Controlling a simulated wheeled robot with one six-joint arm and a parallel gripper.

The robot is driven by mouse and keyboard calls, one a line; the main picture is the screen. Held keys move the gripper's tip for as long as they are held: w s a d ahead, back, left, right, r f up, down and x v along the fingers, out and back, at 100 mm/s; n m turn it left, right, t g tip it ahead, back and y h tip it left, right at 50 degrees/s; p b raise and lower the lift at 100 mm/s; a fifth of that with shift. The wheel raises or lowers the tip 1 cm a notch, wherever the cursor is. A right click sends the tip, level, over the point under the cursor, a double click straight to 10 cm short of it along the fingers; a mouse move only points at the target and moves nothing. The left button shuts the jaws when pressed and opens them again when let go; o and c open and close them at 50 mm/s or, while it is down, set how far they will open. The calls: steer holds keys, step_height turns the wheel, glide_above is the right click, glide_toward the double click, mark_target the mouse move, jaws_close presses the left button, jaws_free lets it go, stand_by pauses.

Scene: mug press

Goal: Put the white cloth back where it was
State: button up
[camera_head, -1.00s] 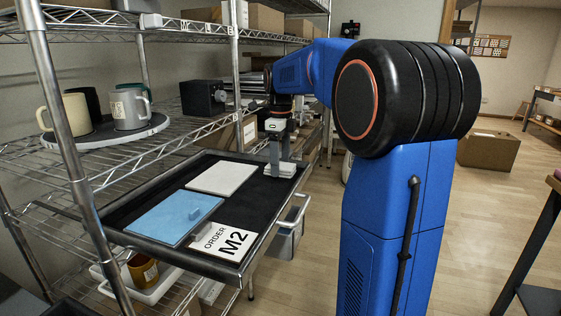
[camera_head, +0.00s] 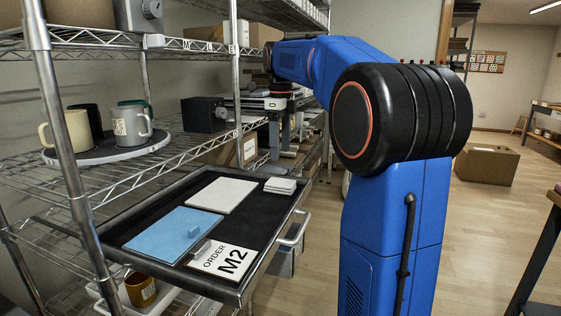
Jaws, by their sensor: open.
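The white cloth (camera_head: 280,185) is a small folded stack. It lies in the far right corner of the black-lined drawer tray (camera_head: 262,212), to the right of a flat white square (camera_head: 222,195). My gripper (camera_head: 281,155) is open and empty. It points down above and beyond the cloth, apart from it. Its fingertips are small and partly lost against the shelf behind.
A blue mat (camera_head: 160,235) with a small blue piece on it and an "ORDER M2" card (camera_head: 225,259) also lie in the tray. Mugs stand on a round dark tray (camera_head: 95,153) on the wire shelf at left. A cardboard box (camera_head: 487,165) is on the floor.

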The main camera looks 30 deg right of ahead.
steer(key=shift+r, duration=0.9)
